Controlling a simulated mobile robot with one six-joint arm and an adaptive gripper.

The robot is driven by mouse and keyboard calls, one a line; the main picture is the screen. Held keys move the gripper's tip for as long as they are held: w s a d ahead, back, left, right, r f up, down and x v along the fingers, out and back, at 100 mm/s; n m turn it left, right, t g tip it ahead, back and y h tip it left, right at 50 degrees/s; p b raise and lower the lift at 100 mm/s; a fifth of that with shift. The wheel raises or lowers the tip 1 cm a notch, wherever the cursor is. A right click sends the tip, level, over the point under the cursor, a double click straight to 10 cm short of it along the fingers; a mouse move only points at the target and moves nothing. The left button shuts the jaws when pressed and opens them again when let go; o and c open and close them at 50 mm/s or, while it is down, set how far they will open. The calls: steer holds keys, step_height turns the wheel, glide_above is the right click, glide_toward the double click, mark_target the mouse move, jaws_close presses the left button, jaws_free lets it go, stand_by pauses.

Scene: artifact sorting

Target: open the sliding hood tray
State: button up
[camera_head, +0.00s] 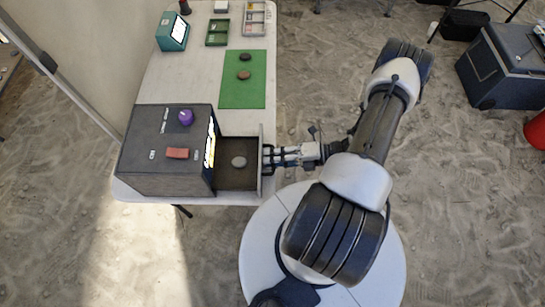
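The hood (150,146) is a dark grey box at the near end of the white table. Its sliding tray (238,180) extends out of the right side, with its inside visible. A round grey stone-like piece (238,161) lies in the tray. My gripper (269,158) is at the tray's outer front panel (261,170), at about the middle of its length. The fingertips are small and dark against the panel, so I cannot tell whether they are closed on a handle.
A purple object (185,117) and a reddish block (178,153) sit on the hood's top. A teal device (172,31), a green tray (217,32) and a white tray (255,18) stand farther back. A grey case (505,70) is on the ground at right.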

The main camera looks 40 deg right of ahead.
steer(key=v, duration=1.2)
stand_by(0.4)
